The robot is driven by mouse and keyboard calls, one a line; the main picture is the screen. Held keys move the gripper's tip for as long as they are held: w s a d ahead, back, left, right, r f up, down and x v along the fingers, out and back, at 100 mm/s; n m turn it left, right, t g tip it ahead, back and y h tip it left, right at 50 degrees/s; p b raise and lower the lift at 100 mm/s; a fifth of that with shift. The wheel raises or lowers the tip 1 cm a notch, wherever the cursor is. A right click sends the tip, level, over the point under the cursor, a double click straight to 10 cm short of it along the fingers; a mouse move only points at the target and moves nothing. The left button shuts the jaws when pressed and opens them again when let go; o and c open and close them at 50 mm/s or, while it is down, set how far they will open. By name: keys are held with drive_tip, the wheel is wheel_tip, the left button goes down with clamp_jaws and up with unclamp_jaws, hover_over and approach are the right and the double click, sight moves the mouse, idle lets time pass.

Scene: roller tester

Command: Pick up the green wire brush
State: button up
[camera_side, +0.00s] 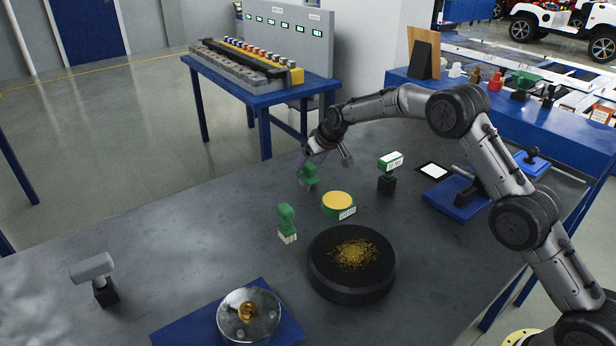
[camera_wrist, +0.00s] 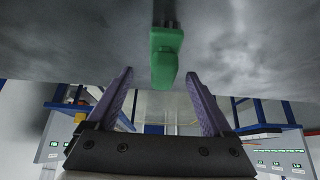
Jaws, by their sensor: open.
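A green-handled brush (camera_side: 308,177) stands on the grey table by my gripper in the side view. In the wrist view the green brush (camera_wrist: 165,55) has a dark part at its far end, which looks like the wire end. My gripper (camera_side: 325,161) is open, with its fingers just above and around the near end of the handle. In the wrist view the handle end lies between the spread purple fingertips (camera_wrist: 159,76), with a gap on both sides. A second green brush (camera_side: 287,221) with pale bristles stands nearer the camera.
A green tin with a yellow top (camera_side: 338,203) and a labelled block on a dark stand (camera_side: 388,174) are close by. A black round dish (camera_side: 352,285) with golden bits lies in front. A grey roller (camera_side: 94,270) stands at the left. The table's left middle is clear.

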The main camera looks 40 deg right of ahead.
sight(305, 169)
drive_tip(key=shift+a+x, duration=0.2)
drive_tip(key=shift+x, duration=2.05)
drive_tip(key=shift+c, duration=0.2)
drive_tip(key=shift+r, duration=0.1)
clamp_jaws()
